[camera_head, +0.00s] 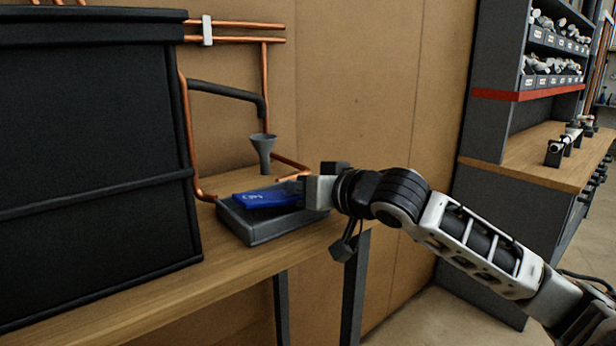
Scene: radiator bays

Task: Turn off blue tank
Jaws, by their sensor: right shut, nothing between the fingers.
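A flat blue piece (266,198) with small pale lettering lies in a grey open tray (262,236) on the wooden bench. It is the only clearly blue thing in view, and I cannot tell whether it belongs to a tank. A large black box-shaped unit (95,150) fills the left side and shows no blue. My right gripper (308,192) is shut and empty at the tray's right end, close to the blue piece; whether they touch is not clear. The gripper and wrist hide part of the tray's right end. My left gripper is not in view.
A grey funnel (263,150) stands behind the tray, among copper pipes (265,90) along the wall. The wooden bench (180,295) has bare room in front of the black unit. A shelf unit with bins (555,70) and a wooden worktop (530,160) stands at the right.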

